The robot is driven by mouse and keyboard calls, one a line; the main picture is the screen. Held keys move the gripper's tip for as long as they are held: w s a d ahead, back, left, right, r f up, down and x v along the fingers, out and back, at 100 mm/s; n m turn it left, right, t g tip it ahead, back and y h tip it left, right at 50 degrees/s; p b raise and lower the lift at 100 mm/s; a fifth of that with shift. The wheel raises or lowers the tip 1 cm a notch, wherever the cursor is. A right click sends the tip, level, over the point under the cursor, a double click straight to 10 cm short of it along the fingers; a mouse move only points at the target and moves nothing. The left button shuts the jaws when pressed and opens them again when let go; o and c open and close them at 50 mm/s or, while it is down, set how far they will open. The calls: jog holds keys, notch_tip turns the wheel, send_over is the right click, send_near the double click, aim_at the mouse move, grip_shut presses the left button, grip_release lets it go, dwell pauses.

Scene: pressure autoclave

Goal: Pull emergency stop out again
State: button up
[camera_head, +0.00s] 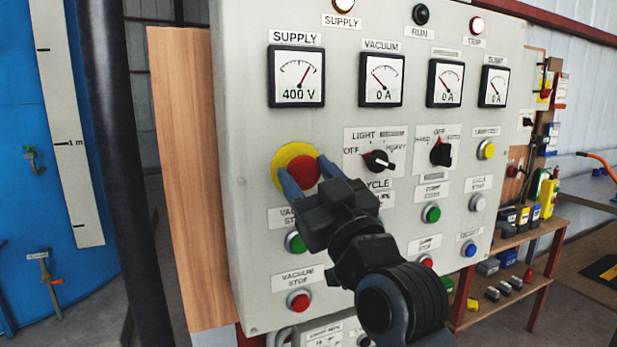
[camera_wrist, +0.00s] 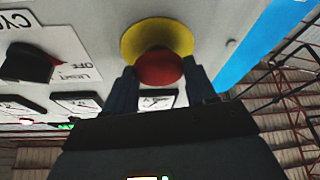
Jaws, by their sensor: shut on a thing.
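The emergency stop is a red mushroom button (camera_head: 304,171) on a yellow round plate (camera_head: 288,154), at the left of the grey control panel (camera_head: 240,120). My gripper (camera_head: 308,176) reaches it from the lower right, with one blue finger on each side of the red head. The gripper is shut on the button. In the wrist view the red button (camera_wrist: 159,70) sits between the two fingers (camera_wrist: 160,85), with the yellow plate (camera_wrist: 150,35) behind it.
A black LIGHT selector (camera_head: 378,161) and another selector (camera_head: 440,153) stick out to the right. Below are a green button (camera_head: 296,242) and a red VACUUM STOP button (camera_head: 299,301). Gauges (camera_head: 296,78) line the panel above. A shelf with small items (camera_head: 515,240) stands at right.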

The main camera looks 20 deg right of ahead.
grip_shut()
jog(key=shift+s, duration=0.55)
jog(key=o, duration=0.7)
grip_release()
jog(key=shift+b+v, duration=1.1)
jog(key=shift+v, duration=2.9)
